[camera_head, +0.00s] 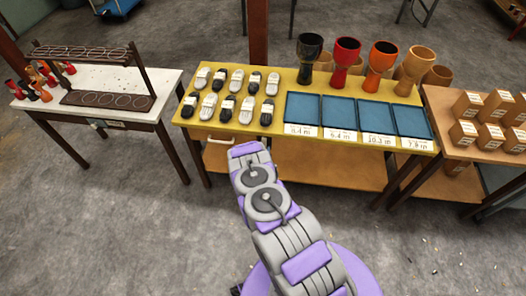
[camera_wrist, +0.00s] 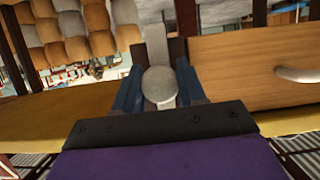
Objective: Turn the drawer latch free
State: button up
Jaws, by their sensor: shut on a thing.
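The drawer latch (camera_wrist: 156,45) is a grey upright bar with a round knob (camera_wrist: 159,82) in the middle of the wrist view, over a dark plate. My gripper (camera_wrist: 158,92) has its dark blue fingers on both sides of the knob and is shut on the latch. The wooden drawer front (camera_wrist: 240,65) fills the right of the wrist view, with a pale handle (camera_wrist: 297,75). In the head view the handle (camera_head: 219,140) shows on the front of the yellow table, left of my arm. My arm hides the latch and fingertips there.
The yellow table (camera_head: 262,135) bears several shoe-like items (camera_head: 227,102), blue trays (camera_head: 343,110) and goblet drums (camera_head: 347,58). A white table (camera_head: 150,85) with a rack stands left. A wooden table (camera_head: 440,110) with small boxes stands right.

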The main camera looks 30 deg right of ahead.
jog(key=shift+s+f, duration=0.15)
jog(key=shift+f, duration=0.05)
jog(key=o, duration=0.8)
jog(key=shift+o, duration=0.9)
jog(key=shift+r, duration=0.1)
jog(key=shift+a, duration=0.1)
jog(key=p+v, duration=0.2)
jog(key=v, duration=1.5)
jog(key=shift+a, duration=0.15)
